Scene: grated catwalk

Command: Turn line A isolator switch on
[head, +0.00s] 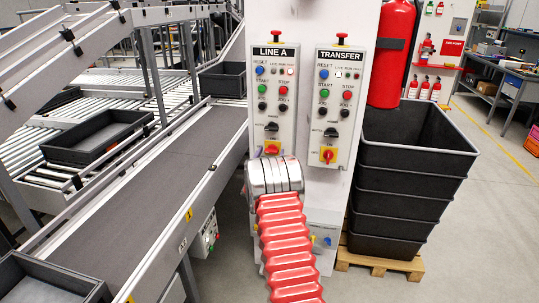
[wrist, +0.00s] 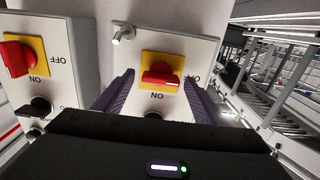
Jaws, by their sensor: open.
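The line A isolator switch (head: 271,149) is a red rotary handle on a yellow plate, low on the LINE A panel (head: 276,95). In the wrist view, which is upside down, its handle (wrist: 160,76) lies level, in line with the OFF mark at the right; ON is printed below. My gripper (wrist: 158,88) is open. Its two dark fingers stand on either side of the switch, with the handle between them, apparently not touching it. In the head view my arm hides the fingers and the panel's lower edge.
The TRANSFER panel (head: 341,95) is close on the right, with its own red isolator (head: 327,156), also in the wrist view (wrist: 18,58). A grey conveyor (head: 150,170) runs at the left. Black stacked crates (head: 410,185) and a fire extinguisher (head: 391,60) stand at the right.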

